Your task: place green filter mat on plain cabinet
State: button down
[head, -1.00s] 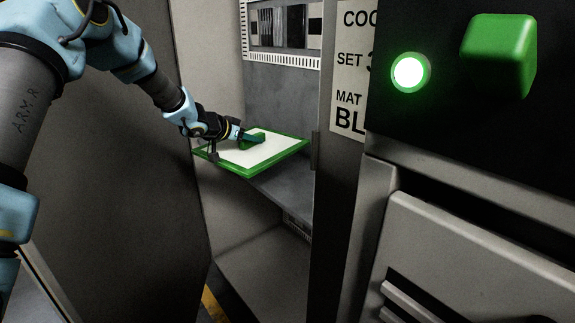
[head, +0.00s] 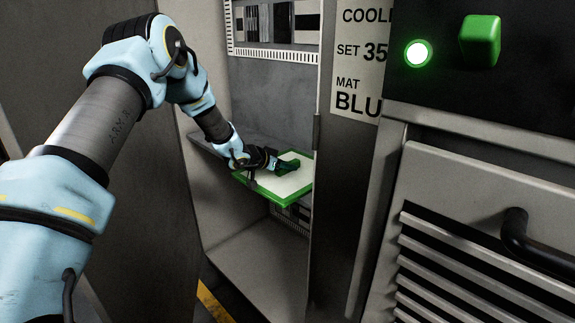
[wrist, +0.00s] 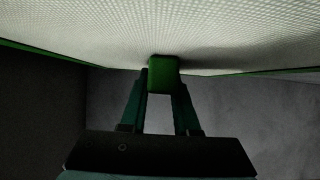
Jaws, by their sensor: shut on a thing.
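The green filter mat (head: 290,184) is a flat white pad in a green frame with a green block handle. It is inside an open grey cabinet, roughly level, in front of the shelf. My gripper (head: 281,166) is shut on the mat's green handle, which also shows between my gripper's fingers (wrist: 162,92) in the wrist view. The mat's white mesh face (wrist: 160,30) fills the top of that view. The mat's right end is hidden behind the cabinet's door post. I cannot tell which cabinet is the plain one.
A slotted white rack (head: 275,54) is above the mat. A lit green lamp (head: 418,53) and green block (head: 480,40) are on a dark panel. A grey door is left.

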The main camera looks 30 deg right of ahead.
jog(key=shift+f, duration=0.2)
jog(key=c, duration=0.6)
grip_release()
jog(key=shift+c, duration=0.2)
jog(key=shift+r, duration=0.2)
jog(key=b+v, duration=0.2)
jog(key=v, duration=1)
jog(key=shift+w+b, duration=0.1)
jog(key=shift+b, duration=0.25)
